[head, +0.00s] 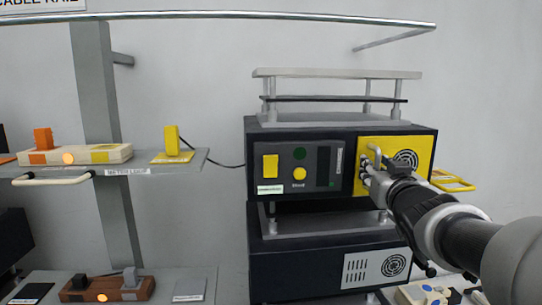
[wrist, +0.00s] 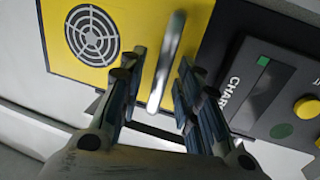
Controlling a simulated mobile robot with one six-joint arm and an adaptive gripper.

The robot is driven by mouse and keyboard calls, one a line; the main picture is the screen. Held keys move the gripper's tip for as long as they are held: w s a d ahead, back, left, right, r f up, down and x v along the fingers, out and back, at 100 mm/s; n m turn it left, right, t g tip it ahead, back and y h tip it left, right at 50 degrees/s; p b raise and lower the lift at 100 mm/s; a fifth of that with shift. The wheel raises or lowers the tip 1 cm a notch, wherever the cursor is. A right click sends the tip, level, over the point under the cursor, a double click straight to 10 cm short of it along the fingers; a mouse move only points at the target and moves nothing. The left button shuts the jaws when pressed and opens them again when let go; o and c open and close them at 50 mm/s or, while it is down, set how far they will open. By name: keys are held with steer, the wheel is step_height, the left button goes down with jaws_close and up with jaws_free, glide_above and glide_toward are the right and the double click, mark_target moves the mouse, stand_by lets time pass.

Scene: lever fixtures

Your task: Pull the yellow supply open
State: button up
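The yellow supply is a yellow front panel (head: 419,152) with a round black fan grille, at the right of a dark rack unit in the head view. A grey bar handle (head: 374,153) stands out at its left side. In the wrist view the yellow panel (wrist: 133,22) fills the upper left, and the handle (wrist: 166,62) runs nearly upright in the picture. My gripper (wrist: 157,72) is open, with one finger on each side of the handle and visible gaps between. In the head view my gripper (head: 368,172) is at the handle and partly hides the panel's lower left.
Left of the yellow panel is a dark control panel (head: 323,168) with a yellow switch (head: 270,167) and a round yellow button (head: 299,173). Another dark unit (head: 300,268) sits below. A shelf (head: 140,161) stands at left.

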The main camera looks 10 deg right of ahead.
steer(key=shift+w, duration=0.15)
steer(key=shift+r, duration=0.1)
steer(key=shift+c, duration=0.8)
jaws_close()
